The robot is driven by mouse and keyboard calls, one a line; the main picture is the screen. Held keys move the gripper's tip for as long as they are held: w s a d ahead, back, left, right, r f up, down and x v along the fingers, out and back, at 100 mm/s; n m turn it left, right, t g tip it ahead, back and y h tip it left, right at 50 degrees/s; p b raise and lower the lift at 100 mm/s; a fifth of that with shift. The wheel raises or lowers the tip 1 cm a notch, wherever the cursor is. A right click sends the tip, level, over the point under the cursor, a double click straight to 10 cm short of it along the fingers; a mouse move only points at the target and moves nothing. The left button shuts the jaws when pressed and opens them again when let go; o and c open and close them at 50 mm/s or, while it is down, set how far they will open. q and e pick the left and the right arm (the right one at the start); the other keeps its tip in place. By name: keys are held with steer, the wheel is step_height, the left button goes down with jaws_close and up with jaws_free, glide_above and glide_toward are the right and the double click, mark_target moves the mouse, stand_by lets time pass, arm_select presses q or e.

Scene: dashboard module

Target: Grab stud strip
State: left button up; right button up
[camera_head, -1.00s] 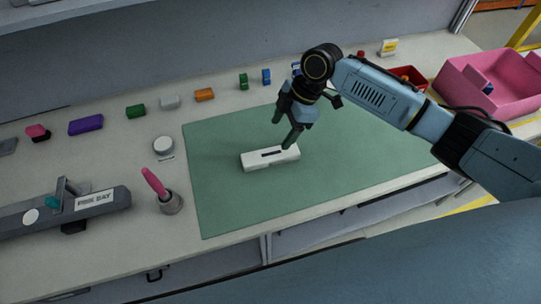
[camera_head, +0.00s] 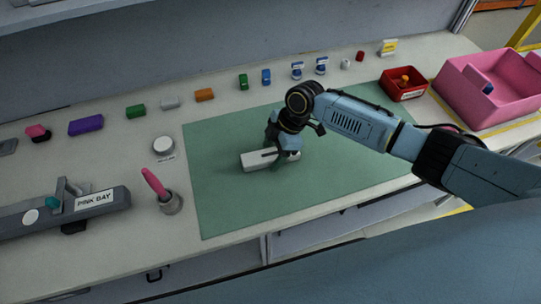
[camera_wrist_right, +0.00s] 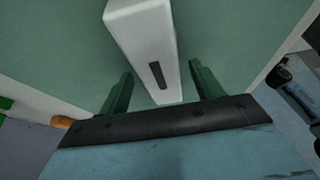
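A white strip with a dark slot (camera_head: 254,161) lies on the green mat (camera_head: 225,205); it is the likeliest stud strip, though no label is readable. My right gripper (camera_head: 281,158) is low over the strip's right part in the head view and hides some of it. In the right wrist view the gripper (camera_wrist_right: 161,70) is open, with one finger on each side of the white strip (camera_wrist_right: 140,35). Gaps show between the fingers and the strip. My left gripper is not in view.
A pink-handled tool in a holder (camera_head: 171,203) and a grey fixture labelled PINK BAY (camera_head: 120,208) stand left of the mat. Several small coloured blocks line the back. A red bin (camera_head: 403,92) and a pink crate (camera_head: 520,80) stand at right. The mat around the strip is clear.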

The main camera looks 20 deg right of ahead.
steer(key=c, duration=1)
steer(key=shift+r, duration=0.1)
